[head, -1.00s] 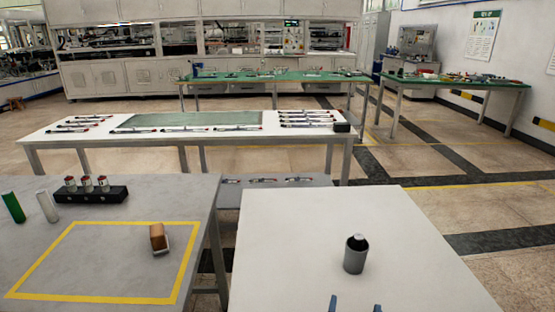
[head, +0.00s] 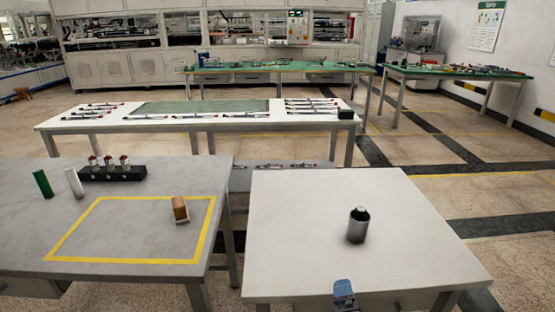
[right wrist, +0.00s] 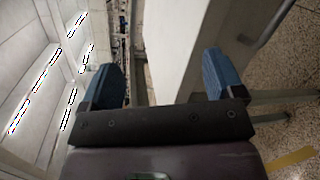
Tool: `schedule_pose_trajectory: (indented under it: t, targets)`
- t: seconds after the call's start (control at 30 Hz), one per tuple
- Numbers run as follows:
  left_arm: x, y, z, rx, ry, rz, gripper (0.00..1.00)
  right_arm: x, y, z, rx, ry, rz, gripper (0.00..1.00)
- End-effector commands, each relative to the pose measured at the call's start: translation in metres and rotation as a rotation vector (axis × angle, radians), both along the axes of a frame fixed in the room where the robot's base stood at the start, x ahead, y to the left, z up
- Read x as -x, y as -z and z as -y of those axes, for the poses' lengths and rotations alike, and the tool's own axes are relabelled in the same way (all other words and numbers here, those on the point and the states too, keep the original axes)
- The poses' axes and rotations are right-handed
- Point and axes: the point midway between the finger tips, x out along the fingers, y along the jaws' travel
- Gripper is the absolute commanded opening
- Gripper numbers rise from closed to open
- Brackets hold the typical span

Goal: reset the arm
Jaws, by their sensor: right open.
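My right gripper (right wrist: 165,85) shows in the right wrist view with its two blue fingers spread apart and nothing between them. In the head view part of a blue gripper (head: 344,290) shows at the front edge of the white table (head: 300,225). A dark grey cylinder with a black and white top (head: 358,226) stands upright on that table, apart from the gripper. My left gripper is not in view.
A grey table (head: 60,225) at left has a yellow taped outline with a brown block (head: 180,209) inside. A green cylinder (head: 42,183), a white cylinder (head: 74,182) and a black rack (head: 112,174) stand behind. Most of the white table is clear.

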Motion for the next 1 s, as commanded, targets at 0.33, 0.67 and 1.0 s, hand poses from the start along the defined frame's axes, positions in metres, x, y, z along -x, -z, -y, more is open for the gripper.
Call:
schedule_pose_trajectory:
  t: [0.33,0.67,1.0]
  targets:
    - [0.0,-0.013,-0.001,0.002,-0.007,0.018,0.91,0.06,0.013,0.03,-1.099,0.133,-0.091,0.87]
    - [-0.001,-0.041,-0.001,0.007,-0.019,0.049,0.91,0.172,0.025,0.084,-1.742,0.413,-0.163,0.87]
    - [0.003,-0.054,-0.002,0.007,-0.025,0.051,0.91,0.259,0.046,0.118,-1.721,0.593,-0.204,0.87]
